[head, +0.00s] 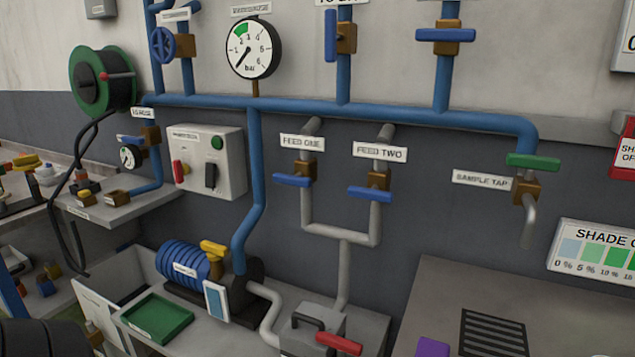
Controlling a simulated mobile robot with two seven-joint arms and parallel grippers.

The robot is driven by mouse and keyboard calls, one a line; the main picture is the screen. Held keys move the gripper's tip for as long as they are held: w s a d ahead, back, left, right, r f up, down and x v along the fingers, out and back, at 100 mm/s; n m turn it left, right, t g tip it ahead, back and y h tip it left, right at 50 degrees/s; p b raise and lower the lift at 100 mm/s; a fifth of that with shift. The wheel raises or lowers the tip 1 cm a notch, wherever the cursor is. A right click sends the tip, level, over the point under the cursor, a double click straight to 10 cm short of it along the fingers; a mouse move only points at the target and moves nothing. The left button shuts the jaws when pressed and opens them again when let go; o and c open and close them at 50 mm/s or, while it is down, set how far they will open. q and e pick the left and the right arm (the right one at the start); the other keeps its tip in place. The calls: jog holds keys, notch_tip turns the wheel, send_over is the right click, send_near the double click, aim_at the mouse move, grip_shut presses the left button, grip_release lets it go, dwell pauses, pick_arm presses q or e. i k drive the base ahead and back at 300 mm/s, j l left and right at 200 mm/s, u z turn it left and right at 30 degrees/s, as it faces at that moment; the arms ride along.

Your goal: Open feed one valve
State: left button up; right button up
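The feed one valve (299,170) has a brass body on a grey vertical pipe on the wall, under the white FEED ONE label (302,142). Its blue lever (291,180) lies roughly level, across the pipe. To its right, the feed two valve (379,180) hangs under the FEED TWO label (380,151), with its blue lever (369,193) also across its pipe. Neither of my grippers shows in the head view.
A blue pipe (400,112) runs above both valves, with a pressure gauge (253,48) on it. A sample tap (525,188) with a green lever is at right. A pump (188,268) and a grey box with a red lever (338,343) stand below. Space before the feed valves looks clear.

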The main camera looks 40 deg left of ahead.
aim_at(296, 180)
jog(key=u, duration=1.5)
jog(key=i+j+z, duration=0.2)
jog(key=j+z, duration=0.15)
jog(key=j, duration=1.05)
jog(key=j+z, duration=0.35)
jog(key=j, duration=1)
jog(key=i, duration=0.05)
